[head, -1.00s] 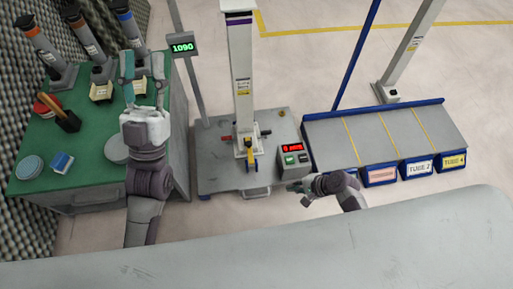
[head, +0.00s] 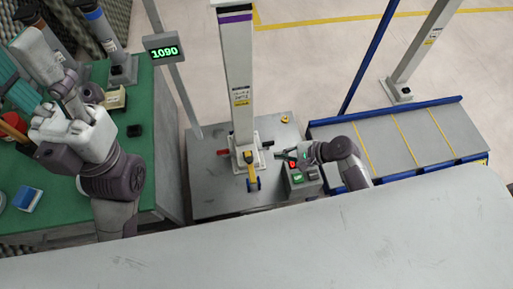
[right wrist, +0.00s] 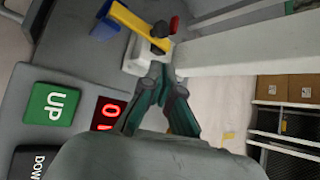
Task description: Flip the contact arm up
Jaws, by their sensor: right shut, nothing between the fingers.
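The contact arm is a yellow lever with a blue end (head: 251,175). It hangs down at the front foot of the tall grey column (head: 240,90). In the right wrist view the yellow contact arm (right wrist: 138,22) shows at the top, just beyond my fingertips. My right gripper (head: 279,154) is shut and empty, a little to the right of the column foot, apart from the contact arm. Its teal fingertips (right wrist: 160,70) meet in the right wrist view. My left gripper (head: 18,88) is partly cut off at the left edge over the green table; its jaw state is unclear.
A control box (head: 301,178) with a green UP button (right wrist: 54,105) and a red display stands close below my right gripper. A green table (head: 155,150) is at left, with a post-mounted 1090 display (head: 164,52).

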